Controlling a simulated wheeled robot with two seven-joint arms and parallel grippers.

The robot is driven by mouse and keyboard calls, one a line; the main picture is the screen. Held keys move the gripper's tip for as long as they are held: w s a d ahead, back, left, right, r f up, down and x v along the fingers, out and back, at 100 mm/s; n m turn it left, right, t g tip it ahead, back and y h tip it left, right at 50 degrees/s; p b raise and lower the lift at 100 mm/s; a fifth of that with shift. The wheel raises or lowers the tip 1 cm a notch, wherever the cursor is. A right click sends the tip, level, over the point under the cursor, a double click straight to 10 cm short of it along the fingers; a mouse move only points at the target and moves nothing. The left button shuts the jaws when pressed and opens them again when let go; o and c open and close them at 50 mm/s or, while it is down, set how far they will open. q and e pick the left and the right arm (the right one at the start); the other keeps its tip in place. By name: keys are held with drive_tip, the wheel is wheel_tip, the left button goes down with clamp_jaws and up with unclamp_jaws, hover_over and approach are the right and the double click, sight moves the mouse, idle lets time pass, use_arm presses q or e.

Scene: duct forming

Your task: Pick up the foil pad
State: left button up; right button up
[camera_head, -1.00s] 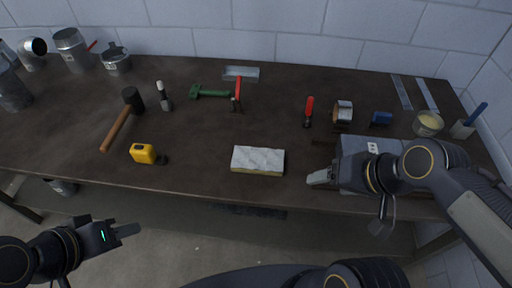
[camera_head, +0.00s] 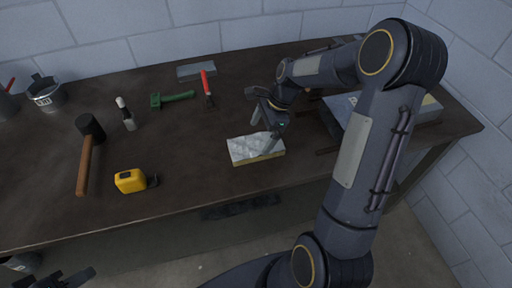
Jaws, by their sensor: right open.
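The foil pad (camera_head: 244,151) is a flat block with a crinkled silver-white top and a yellowish lower edge. It lies flat on the workbench near its front edge. My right gripper (camera_head: 265,132) is over the pad's right end, pointing down, with its fingers apart. One finger overlaps the pad's right part in the picture; I cannot tell if it touches. The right arm comes in from the right and front. My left gripper (camera_head: 78,279) is low at the bottom left edge, away from the bench and mostly cut off.
On the dark workbench (camera_head: 200,215) stand a yellow tape measure (camera_head: 130,181), a mallet (camera_head: 88,150), green snips (camera_head: 172,99) and a red-handled tool (camera_head: 207,88). A grey metal box (camera_head: 345,110) is right of the pad, partly behind my arm.

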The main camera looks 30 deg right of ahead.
sight(257, 145)
drive_tip(key=x, duration=0.4)
drive_tip(key=shift+s+f+p, duration=0.25)
drive_tip(key=shift+f+p, duration=0.05)
drive_tip(key=shift+f, duration=0.1)
drive_tip(key=c, duration=0.9)
